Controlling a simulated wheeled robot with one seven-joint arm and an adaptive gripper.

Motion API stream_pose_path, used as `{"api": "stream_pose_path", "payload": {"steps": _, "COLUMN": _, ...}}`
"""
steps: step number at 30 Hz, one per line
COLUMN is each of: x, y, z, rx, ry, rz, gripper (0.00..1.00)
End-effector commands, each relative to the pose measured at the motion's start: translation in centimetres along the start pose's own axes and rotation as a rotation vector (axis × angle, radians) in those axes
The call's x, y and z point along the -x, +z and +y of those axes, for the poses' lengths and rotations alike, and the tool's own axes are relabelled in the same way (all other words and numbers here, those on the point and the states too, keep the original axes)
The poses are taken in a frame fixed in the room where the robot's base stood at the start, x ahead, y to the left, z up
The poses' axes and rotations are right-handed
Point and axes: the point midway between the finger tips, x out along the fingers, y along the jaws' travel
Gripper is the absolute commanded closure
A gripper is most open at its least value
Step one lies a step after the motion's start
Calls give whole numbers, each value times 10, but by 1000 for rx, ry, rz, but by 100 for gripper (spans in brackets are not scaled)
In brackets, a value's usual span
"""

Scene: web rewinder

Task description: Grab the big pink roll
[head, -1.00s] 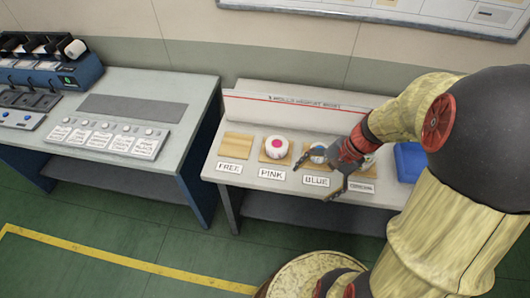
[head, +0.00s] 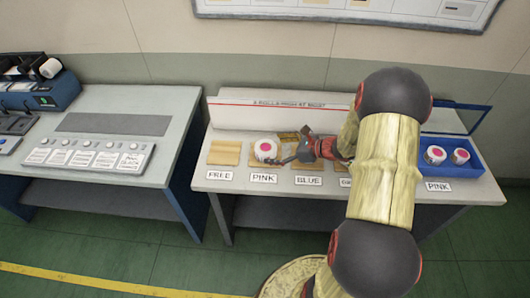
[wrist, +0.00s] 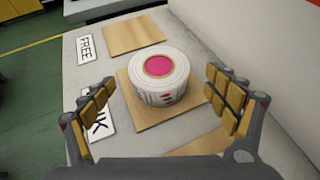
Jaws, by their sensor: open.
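The big pink roll (head: 265,150) is a white roll with a pink core, standing upright on a wooden pad behind the PINK label (head: 263,178). In the wrist view the roll (wrist: 159,80) lies ahead, between and beyond the two open fingers. My gripper (wrist: 160,100) is open and empty, with gold pads on both fingers. In the head view my gripper (head: 277,157) is just right of the roll, low over the table. I cannot tell whether a finger touches it. My arm hides part of the table to the right.
An empty wooden pad (head: 225,153) sits left at the FREE label (head: 220,176). A blue bin (head: 475,166) with two smaller pink-core rolls (head: 435,155) stands at the right. A white backboard (head: 280,113) rises behind the pads. A console table (head: 110,130) stands left across a gap.

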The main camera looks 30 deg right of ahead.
Motion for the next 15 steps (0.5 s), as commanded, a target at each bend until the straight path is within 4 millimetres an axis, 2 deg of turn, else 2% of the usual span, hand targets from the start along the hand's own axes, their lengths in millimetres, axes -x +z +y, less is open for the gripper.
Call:
{"api": "stream_pose_path", "payload": {"steps": 6, "x": -33, "y": -1, "z": 2, "rx": 3, "ry": 3, "rz": 0, "gripper": 13}}
{"api": "stream_pose_path", "payload": {"steps": 9, "x": -43, "y": 0, "z": 2, "rx": 3, "ry": 3, "rz": 1, "gripper": 13}}
{"api": "stream_pose_path", "payload": {"steps": 15, "x": -48, "y": 2, "z": 1, "rx": 2, "ry": 0, "rz": 1, "gripper": 13}}
